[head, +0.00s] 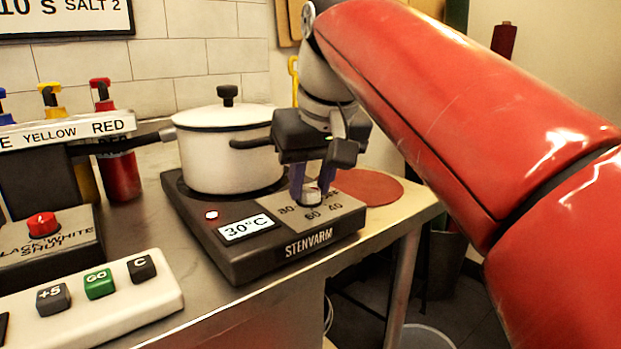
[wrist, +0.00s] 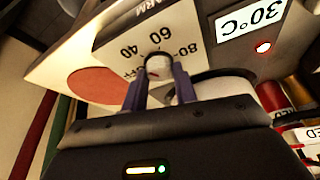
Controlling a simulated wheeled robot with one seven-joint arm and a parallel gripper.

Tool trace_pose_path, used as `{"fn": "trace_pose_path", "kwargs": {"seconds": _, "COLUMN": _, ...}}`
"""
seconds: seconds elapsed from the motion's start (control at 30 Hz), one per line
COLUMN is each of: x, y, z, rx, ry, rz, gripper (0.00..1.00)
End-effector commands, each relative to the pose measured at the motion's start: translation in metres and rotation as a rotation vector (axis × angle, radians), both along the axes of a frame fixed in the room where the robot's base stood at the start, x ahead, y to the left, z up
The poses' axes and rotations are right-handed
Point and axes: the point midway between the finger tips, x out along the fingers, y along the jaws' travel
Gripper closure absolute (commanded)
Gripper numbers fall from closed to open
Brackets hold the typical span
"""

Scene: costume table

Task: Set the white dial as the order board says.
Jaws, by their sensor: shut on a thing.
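The white dial (head: 312,196) sits on the front right panel of the dark STENVARM hot plate (head: 235,262). Marks 80, 60, 40 and a partly covered OFF surround it. My gripper (head: 311,188) points down and is shut on the dial. In the wrist view the dial (wrist: 158,66) shows between my two fingers (wrist: 160,88), with a small red mark on it; I cannot tell its exact setting. The display (head: 247,227) reads 30°C and a red lamp (head: 211,214) beside it is lit. The order board (head: 66,14) is mostly cut off; "10 s SALT 2" is readable.
A white lidded pot (head: 224,155) stands on the hot plate behind my gripper. A red round mat (head: 366,187) lies to the right, near the table edge. At left are bottles, a red button box (head: 42,225) and a white keypad (head: 100,305) with a green GO key.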

Motion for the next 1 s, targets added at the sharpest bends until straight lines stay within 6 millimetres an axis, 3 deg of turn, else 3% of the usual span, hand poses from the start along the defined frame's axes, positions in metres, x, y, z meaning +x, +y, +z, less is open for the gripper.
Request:
{"fn": "trace_pose_path", "kwargs": {"seconds": 0.33, "x": 0.0, "y": 0.0, "z": 0.001, "rx": 0.001, "ry": -0.003, "rz": -0.001, "gripper": 0.95}}
{"fn": "trace_pose_path", "kwargs": {"seconds": 0.37, "x": 0.0, "y": 0.0, "z": 0.001, "rx": 0.001, "ry": -0.003, "rz": -0.001, "gripper": 0.69}}
{"fn": "trace_pose_path", "kwargs": {"seconds": 0.5, "x": 0.0, "y": 0.0, "z": 0.001, "rx": 0.001, "ry": -0.002, "rz": -0.001, "gripper": 0.51}}
{"fn": "trace_pose_path", "kwargs": {"seconds": 0.83, "x": -0.001, "y": 0.0, "z": 0.003, "rx": 0.001, "ry": -0.002, "rz": -0.001, "gripper": 0.51}}
{"fn": "trace_pose_path", "kwargs": {"seconds": 1.0, "x": -0.009, "y": -0.003, "z": 0.025, "rx": 0.002, "ry": -0.004, "rz": -0.001, "gripper": 0.51}}
